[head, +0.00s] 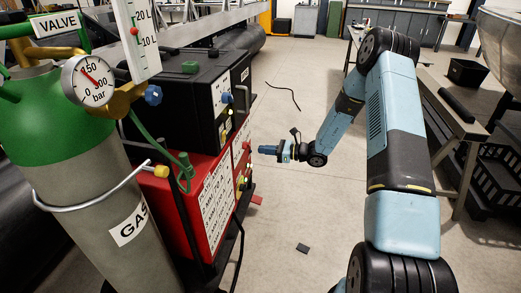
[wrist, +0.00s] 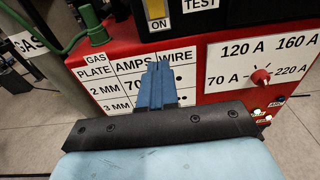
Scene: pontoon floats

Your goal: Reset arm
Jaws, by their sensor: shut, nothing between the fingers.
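My blue arm reaches forward from the right of the head view and bends back left. My gripper (head: 268,150) points left toward the welding machine, in free air a little right of it. In the wrist view the blue fingers (wrist: 157,88) are together with nothing between them. They show in front of the red machine's panel (wrist: 190,60) and overlap its printed table of plate, amps and wire. I cannot tell the exact gap between fingertips and panel.
A gas cylinder (head: 95,170) with gauge (head: 88,80) stands at the left. The red unit (head: 205,195) carries a black unit (head: 185,95). A dark cable (head: 285,95) and small dark piece (head: 303,248) lie on open floor. A workbench (head: 455,120) stands at the right.

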